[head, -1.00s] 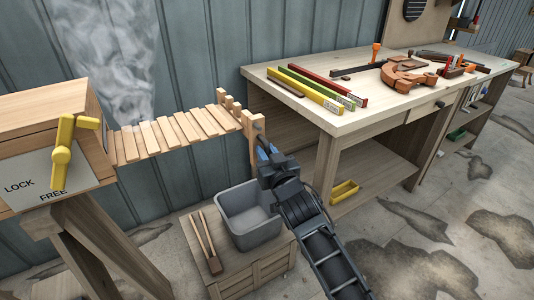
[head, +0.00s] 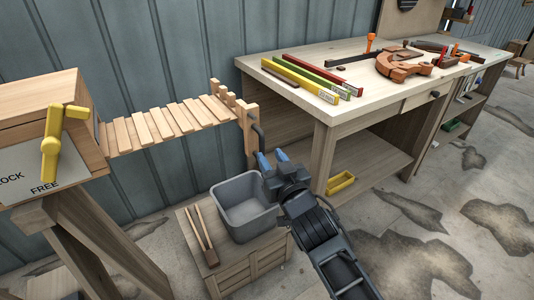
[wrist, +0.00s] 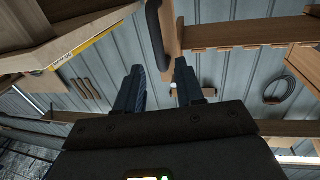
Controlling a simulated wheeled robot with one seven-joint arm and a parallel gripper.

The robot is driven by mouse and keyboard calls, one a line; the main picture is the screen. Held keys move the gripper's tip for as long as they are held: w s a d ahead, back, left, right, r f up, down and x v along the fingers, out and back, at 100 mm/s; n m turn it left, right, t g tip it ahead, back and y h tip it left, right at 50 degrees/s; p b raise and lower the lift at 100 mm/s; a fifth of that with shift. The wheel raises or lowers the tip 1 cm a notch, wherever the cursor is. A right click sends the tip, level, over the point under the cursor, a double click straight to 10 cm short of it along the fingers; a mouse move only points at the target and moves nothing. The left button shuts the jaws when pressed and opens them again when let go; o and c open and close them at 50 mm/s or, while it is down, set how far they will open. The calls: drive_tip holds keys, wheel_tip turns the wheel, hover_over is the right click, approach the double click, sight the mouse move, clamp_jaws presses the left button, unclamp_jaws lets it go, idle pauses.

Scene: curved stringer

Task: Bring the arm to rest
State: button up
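My gripper (head: 272,160) is in the middle of the head view, just right of and below the end post (head: 250,130) of the slatted wooden stringer (head: 170,122). Its two blue-tipped fingers are spread, with nothing seen between them in the head view. A dark curved handle (head: 259,136) on the post is close to the fingertips. In the wrist view the fingers (wrist: 158,82) stand apart, and the dark handle (wrist: 154,30) shows beyond the gap. A yellow lever (head: 51,145) on the wooden box at left hangs toward the word FREE.
A workbench (head: 335,108) with coloured bars and a clamp (head: 400,65) stands at right. Below my gripper, a grey bin (head: 243,222) and wooden tongs (head: 203,240) sit on a crate (head: 235,278). A yellow tray (head: 340,182) is on the bench's lower shelf. Floor at right is open.

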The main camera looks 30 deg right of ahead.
drive_tip(key=shift+s, duration=0.25)
idle(0.3)
drive_tip(key=s+a+f+n+g+y+p, duration=0.1)
drive_tip(key=s+a+f, duration=0.1)
drive_tip(key=s, duration=0.9)
drive_tip(key=s+a+f+n+y+p, duration=0.1)
drive_tip(key=s+a+f, duration=0.2)
drive_tip(key=s, duration=0.8)
drive_tip(key=s+a+r, duration=0.1)
drive_tip(key=s+r, duration=0.2)
drive_tip(key=s, duration=0.4)
drive_tip(key=s+r+g+y+p, duration=0.1)
drive_tip(key=s+r, duration=0.3)
drive_tip(key=s, duration=0.3)
drive_tip(key=s+a+r, duration=0.1)
drive_tip(key=s+r, duration=0.2)
drive_tip(key=s, duration=0.4)
drive_tip(key=shift+s+a+r+g, duration=0.15)
drive_tip(key=shift+s+a+g, duration=0.15)
drive_tip(key=shift+a+g, duration=0.1)
